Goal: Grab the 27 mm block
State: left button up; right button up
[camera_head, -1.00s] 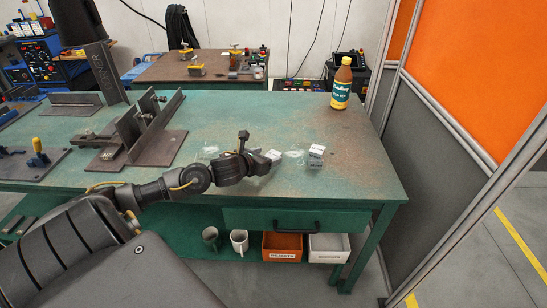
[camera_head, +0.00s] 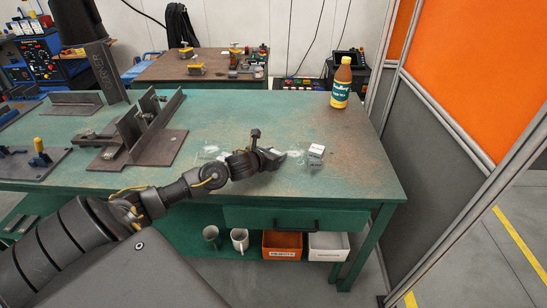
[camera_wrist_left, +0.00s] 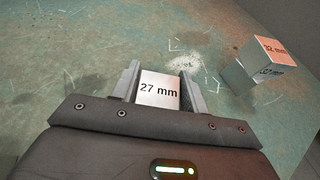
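The 27 mm block (camera_wrist_left: 158,90) is a small pale block, its label facing up in the left wrist view. It lies between the two fingers of my left gripper (camera_wrist_left: 160,82), with a finger close along each side. I cannot tell whether both fingers press on it. In the head view my left gripper (camera_head: 273,158) is low at the table top, and the block is mostly hidden by it. My right gripper is not in view.
A 32 mm block (camera_wrist_left: 275,50) is stacked on another block (camera_wrist_left: 262,72), right of my gripper; the stack also shows in the head view (camera_head: 316,150). The green table (camera_head: 350,185) is clear farther right. A bottle (camera_head: 341,85) stands behind. Steel fixtures (camera_head: 150,130) stand left.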

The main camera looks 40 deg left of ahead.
pick_arm(q)
jog(key=c, duration=0.6)
jog(key=shift+r, duration=0.1)
jog(key=shift+r, duration=0.65)
jog(key=s+d+r, duration=0.2)
jog(key=s+r, duration=0.1)
jog(key=s+d+r, duration=0.3)
jog(key=s+r, duration=0.1)
jog(key=s+d+r+p, duration=0.1)
jog(key=s+d+r, duration=0.2)
jog(key=s+r, duration=0.1)
jog(key=shift+s+r, duration=0.2)
jog(key=shift+r, duration=0.05)
